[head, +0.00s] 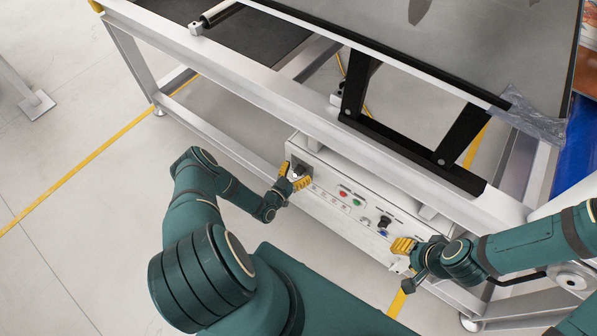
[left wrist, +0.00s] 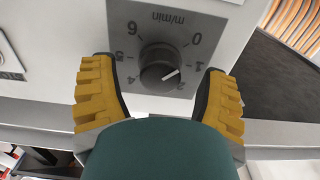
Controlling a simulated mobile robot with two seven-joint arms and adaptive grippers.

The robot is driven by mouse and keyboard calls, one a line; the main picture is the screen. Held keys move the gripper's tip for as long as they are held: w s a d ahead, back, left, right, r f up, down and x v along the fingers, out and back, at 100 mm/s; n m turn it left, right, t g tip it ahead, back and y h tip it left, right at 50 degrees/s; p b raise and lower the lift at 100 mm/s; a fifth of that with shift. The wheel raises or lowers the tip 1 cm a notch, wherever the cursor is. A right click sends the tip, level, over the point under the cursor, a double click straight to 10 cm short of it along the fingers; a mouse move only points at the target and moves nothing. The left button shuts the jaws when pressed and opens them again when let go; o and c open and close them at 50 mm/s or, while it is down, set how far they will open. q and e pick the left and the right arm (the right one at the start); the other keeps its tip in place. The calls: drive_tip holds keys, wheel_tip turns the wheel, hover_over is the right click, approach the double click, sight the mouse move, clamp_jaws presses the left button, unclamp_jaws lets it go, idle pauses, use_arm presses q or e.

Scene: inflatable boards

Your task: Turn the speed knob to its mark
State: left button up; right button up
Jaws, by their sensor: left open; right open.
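The speed knob (left wrist: 160,66) is a round black knob on a dark square dial plate (left wrist: 128,12), printed "m/min" with numbers, upside down in the left wrist view. A white line on the knob points right and slightly up in that view. No separate coloured mark can be made out. My left gripper (left wrist: 162,88) is open, with its yellow-padded fingers on either side of the knob and a visible gap to it. In the head view my left gripper (head: 293,177) is at the left end of the control panel. My right gripper (head: 403,248) is open near the panel's right end.
The white control box (head: 327,198) also carries a red button (head: 344,191), a green button (head: 357,202) and a black selector (head: 384,221). It sits below the white frame rail (head: 250,85) and black supports (head: 400,143).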

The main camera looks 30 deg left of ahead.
use_arm(q)
drive_tip(key=shift+w, duration=0.3)
drive_tip(key=c, duration=1.2)
drive_tip(key=shift+c, duration=0.2)
